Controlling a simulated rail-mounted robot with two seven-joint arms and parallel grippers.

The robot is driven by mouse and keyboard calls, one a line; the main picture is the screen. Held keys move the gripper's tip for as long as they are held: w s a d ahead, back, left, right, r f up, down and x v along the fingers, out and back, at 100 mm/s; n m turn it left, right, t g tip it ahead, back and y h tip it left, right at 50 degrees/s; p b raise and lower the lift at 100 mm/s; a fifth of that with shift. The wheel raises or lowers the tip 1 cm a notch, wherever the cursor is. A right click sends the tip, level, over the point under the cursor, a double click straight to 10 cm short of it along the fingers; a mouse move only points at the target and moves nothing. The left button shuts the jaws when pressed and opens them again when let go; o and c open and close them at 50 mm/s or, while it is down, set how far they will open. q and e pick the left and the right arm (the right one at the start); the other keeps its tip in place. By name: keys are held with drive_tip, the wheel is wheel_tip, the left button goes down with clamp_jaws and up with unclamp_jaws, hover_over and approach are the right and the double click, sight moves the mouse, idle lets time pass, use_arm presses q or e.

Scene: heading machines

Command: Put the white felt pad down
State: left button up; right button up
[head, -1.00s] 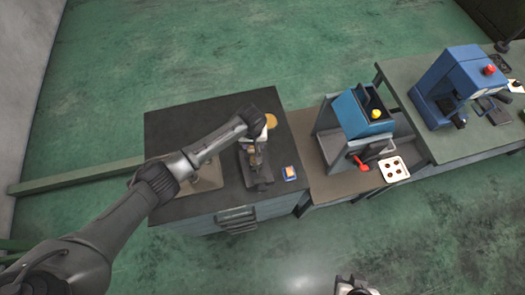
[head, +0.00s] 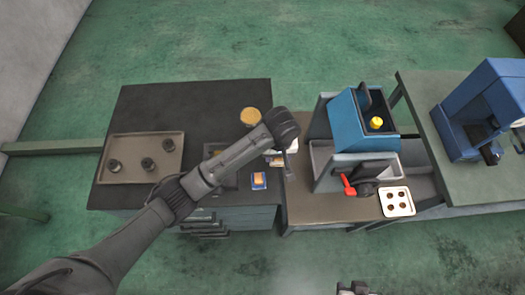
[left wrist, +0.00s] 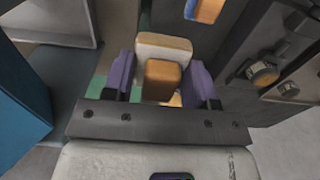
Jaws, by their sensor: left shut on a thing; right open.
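My left gripper (left wrist: 162,82) is shut on the white felt pad (left wrist: 165,42). In the left wrist view, its purple-tipped fingers sit on either side of a tan block (left wrist: 162,78), with the pale pad just beyond it. In the head view, my left gripper (head: 290,148) is over the seam between the dark bench and the brown bench. The arm hides most of the pad there. My right gripper (head: 357,289) is open at the bottom edge of the head view, mostly cut off.
A tray (head: 120,142) there holds dark round parts. A blue machine (head: 347,120) with a red-handled lever and a white four-hole plate (head: 397,202) stand right.

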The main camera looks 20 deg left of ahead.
use_arm(q)
drive_tip(key=shift+w+f, duration=0.1)
drive_tip(key=shift+f, duration=0.15)
drive_tip(key=w+a+f, duration=0.2)
drive_tip(key=a, duration=0.1)
drive_tip(key=w+a+f, duration=0.2)
drive_tip(key=a, duration=0.1)
drive_tip(key=w+a+f+b, duration=0.1)
drive_tip(key=w+a+f, duration=0.1)
drive_tip(key=a, duration=0.1)
drive_tip(key=shift+w+a+f, duration=0.1)
drive_tip(key=shift+w+f, duration=0.1)
drive_tip(key=shift+f, duration=0.05)
drive_tip(key=shift+f+b, duration=0.3)
drive_tip(key=shift+f, duration=1.75)
drive_tip(key=o, duration=0.8)
drive_tip(key=shift+f, duration=0.15)
drive_tip(key=shift+o, duration=0.2)
wheel_tip(320, 180, up, 12)
drive_tip(key=p, duration=0.1)
